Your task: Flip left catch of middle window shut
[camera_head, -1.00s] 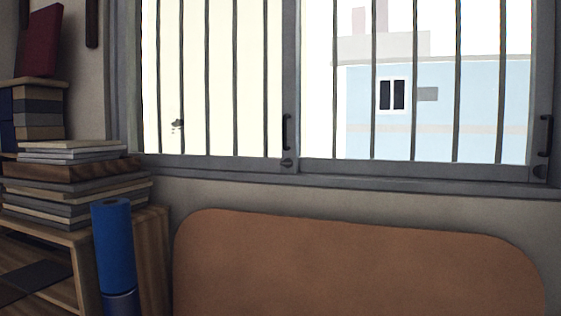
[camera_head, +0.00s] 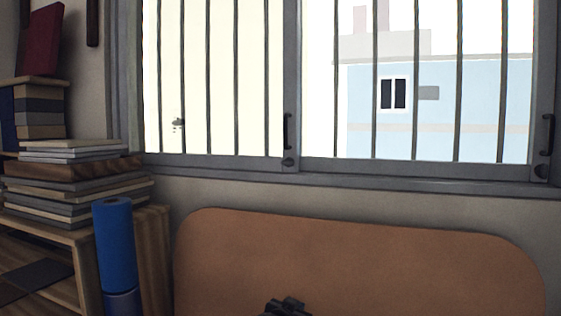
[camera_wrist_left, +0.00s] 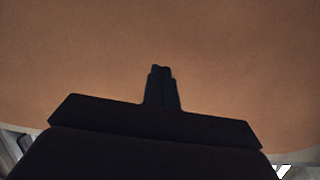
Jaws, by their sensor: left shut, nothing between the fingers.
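The barred window (camera_head: 288,80) fills the upper part of the head view. A small dark round catch (camera_head: 288,162) sits low on its middle upright, under a black handle (camera_head: 286,131). A second catch (camera_head: 541,170) sits at the lower right, under another black handle (camera_head: 547,134). Which one the task means I cannot tell. My left gripper (camera_head: 288,305) shows at the bottom edge of the head view, in front of the brown board and well below the window. In the left wrist view its fingers (camera_wrist_left: 160,70) are together and empty, against the brown surface. My right gripper is out of view.
A large brown rounded board (camera_head: 350,260) stands below the window sill (camera_head: 350,181). At the left are a wooden shelf (camera_head: 155,255), stacked books (camera_head: 75,185) and an upright blue roll (camera_head: 115,245). The space before the window is clear.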

